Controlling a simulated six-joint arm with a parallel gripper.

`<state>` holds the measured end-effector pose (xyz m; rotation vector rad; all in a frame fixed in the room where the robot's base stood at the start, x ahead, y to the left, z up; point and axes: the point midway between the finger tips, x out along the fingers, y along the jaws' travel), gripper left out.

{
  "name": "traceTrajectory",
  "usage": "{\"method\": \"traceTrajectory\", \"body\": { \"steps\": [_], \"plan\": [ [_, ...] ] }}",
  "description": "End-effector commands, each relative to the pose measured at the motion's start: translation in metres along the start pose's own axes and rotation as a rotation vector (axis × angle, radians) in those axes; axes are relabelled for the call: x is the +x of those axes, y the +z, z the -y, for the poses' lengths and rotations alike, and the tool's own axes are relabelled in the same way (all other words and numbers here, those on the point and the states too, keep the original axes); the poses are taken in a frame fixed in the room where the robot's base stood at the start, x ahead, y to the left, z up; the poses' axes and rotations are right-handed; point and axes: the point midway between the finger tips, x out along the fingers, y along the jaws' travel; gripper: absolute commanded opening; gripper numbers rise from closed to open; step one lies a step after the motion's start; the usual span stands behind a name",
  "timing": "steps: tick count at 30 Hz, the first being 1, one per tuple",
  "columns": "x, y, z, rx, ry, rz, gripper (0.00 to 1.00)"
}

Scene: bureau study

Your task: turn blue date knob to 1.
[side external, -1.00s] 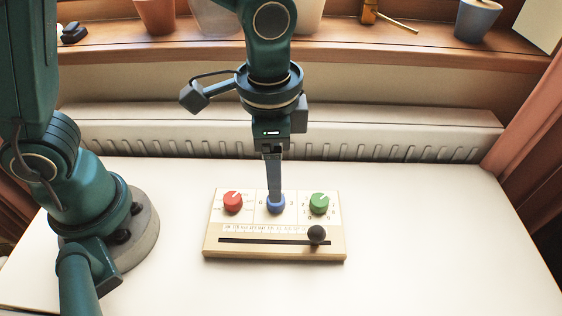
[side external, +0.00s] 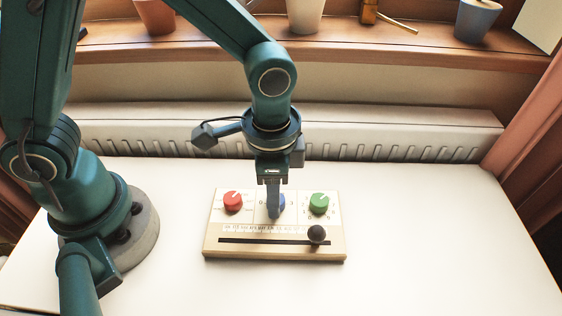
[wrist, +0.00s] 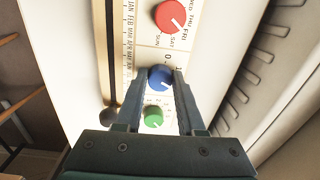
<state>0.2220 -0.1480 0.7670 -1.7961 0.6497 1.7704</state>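The blue knob (wrist: 160,78) sits between the red knob (wrist: 170,16) and the green knob (wrist: 153,116) on a light wooden calendar board (side external: 225,251). In the wrist view my gripper (wrist: 161,72) has one finger on each side of the blue knob. The gaps beside it are too small to tell whether the fingers touch it. In the side view my gripper (side external: 275,214) points down at the blue knob (side external: 282,201) and hides much of it. A 0 and part of a 1 show beside the knob in the wrist view.
The red knob (side external: 233,201) and green knob (side external: 319,203) stand close on either side. A black slider ball (side external: 316,233) sits near the right end of the slot below. The white table around the board is clear. A radiator (side external: 400,140) runs behind.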

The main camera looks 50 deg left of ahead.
Motion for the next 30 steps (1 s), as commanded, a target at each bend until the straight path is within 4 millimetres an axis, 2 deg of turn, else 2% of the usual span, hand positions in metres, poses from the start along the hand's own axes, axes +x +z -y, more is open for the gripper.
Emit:
{"method": "traceTrajectory", "body": {
  "steps": [8,14,30],
  "plan": [
    [-0.0003,-0.0002,0.0001,-0.016,-0.001,0.000,0.00],
    [-0.0003,-0.0003,-0.0002,-0.091,-0.001,0.003,0.00],
    [-0.0003,-0.0013,-0.0015,-0.540,-0.001,0.020,0.00]
  ]
}}
